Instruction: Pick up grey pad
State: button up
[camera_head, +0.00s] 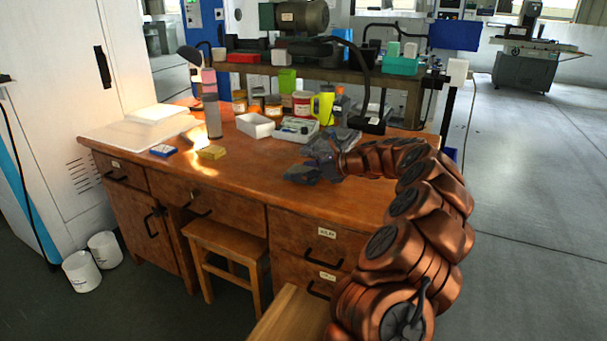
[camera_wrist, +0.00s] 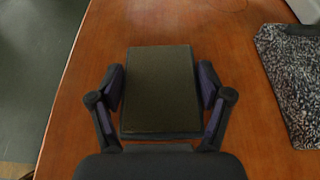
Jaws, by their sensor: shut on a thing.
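The grey pad (camera_wrist: 160,90) is a dark grey rectangular block in the middle of the wrist view, between the two fingers of my gripper (camera_wrist: 161,92). The fingers press on its left and right sides, so my gripper is shut on it. Under it is the brown wooden desk (camera_wrist: 240,150); I cannot tell whether the pad touches the desk or is just above it. In the head view my gripper (camera_head: 303,172) is over the right part of the desk, near its front edge, and the pad is hard to make out there.
A speckled grey cloth (camera_wrist: 290,80) lies to the right of the pad. In the head view, a white tray (camera_head: 255,125), a yellow-green jug (camera_head: 322,107) and several jars stand farther back. A yellow block (camera_head: 212,152) and a blue box (camera_head: 163,151) lie to the left.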

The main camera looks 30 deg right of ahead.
aim_at(304, 171)
jog(key=shift+r+p, duration=0.65)
jog(key=shift+r, duration=1)
jog(key=shift+s+r, duration=0.1)
jog(key=shift+r, duration=0.15)
jog(key=s+a+r+p, duration=0.1)
jog(key=s+a+p, duration=0.1)
jog(key=s+a, duration=0.8)
jog(key=shift+a, duration=1.15)
jog(key=shift+r, duration=0.1)
jog(key=w+a+m+t+h, duration=0.15)
jog(key=w+a, duration=0.25)
jog(key=a, duration=0.4)
jog(key=w+a+m+h, duration=0.1)
jog(key=w+a+h, duration=0.15)
jog(key=a, duration=0.55)
notch_tip(304, 171, up, 23)
jog(key=w+m+h+p, duration=0.1)
jog(key=m+h+p, duration=0.6)
jog(key=p, duration=1.7)
